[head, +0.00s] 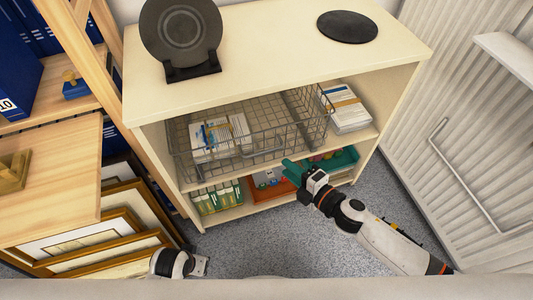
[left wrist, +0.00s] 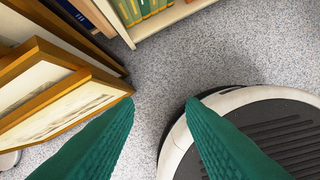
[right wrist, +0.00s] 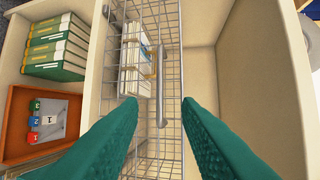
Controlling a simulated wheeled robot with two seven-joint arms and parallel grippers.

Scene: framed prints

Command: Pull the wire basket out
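The wire basket (head: 262,146) sits in the upper compartment of the cream shelf unit (head: 270,45), with stacked papers (head: 220,137) inside at its left. In the right wrist view the basket (right wrist: 172,35) fills the middle, and its grey bar handle (right wrist: 162,75) shows between my fingertips. My right gripper (head: 291,172) is open in front of the basket's front side; whether it touches the wire I cannot tell. It also shows in the right wrist view (right wrist: 158,104). My left gripper (left wrist: 160,102) is open and empty, low over the floor.
A paper stack (head: 345,108) stands right of the basket. Green books (head: 217,197) and a red-brown tray (head: 270,184) are on the lower shelf. Framed prints (head: 100,240) lean at the left. A ribbed white panel (head: 450,130) stands at the right. Grey floor (head: 260,240) is clear in front.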

